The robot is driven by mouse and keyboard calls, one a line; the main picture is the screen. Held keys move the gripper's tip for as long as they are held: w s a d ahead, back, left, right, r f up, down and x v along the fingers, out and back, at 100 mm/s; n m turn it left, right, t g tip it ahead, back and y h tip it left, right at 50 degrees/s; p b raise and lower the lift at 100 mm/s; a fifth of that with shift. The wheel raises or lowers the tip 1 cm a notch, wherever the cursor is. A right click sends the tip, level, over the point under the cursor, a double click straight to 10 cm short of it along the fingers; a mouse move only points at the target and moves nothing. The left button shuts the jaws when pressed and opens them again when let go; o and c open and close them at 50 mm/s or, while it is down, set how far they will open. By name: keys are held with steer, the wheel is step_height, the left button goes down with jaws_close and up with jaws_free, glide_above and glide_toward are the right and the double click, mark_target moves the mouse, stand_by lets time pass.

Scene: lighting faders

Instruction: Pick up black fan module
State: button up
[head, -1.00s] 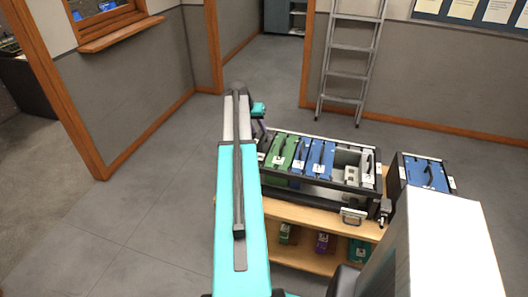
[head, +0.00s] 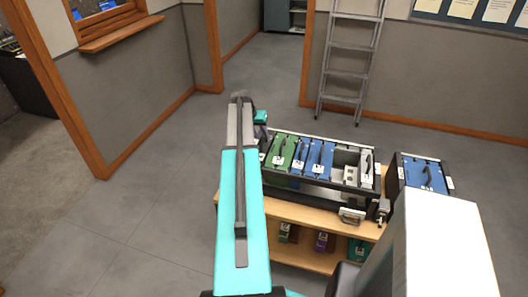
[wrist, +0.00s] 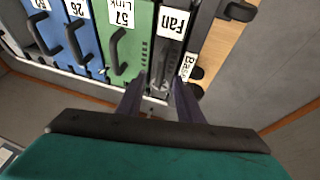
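The black fan module (wrist: 160,68) is a narrow dark unit with a white "Fan" label and a dark handle. In the wrist view it stands in the rack just right of the green "57 Link" module (wrist: 128,45). My gripper (wrist: 157,86) is open, its two dark fingers spread apart near the module's lower end in that view. Nothing shows held between them. Whether the fingers touch the module, I cannot tell. In the head view I cannot make out the fan module, and my arm hides most of the gripper.
The rack (head: 325,193) also holds blue modules (head: 320,155) and stands on a wooden shelf unit (head: 300,217). A separate case with a blue module (head: 425,175) stands to its right. A ladder (head: 350,70) leans behind. The floor at left is clear.

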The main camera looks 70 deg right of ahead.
mark_target(264, 139)
steer(key=shift+p+x, duration=0.65)
steer(key=shift+x, duration=1.05)
steer(key=shift+c, duration=0.4)
jaws_close()
steer(key=shift+r, duration=0.1)
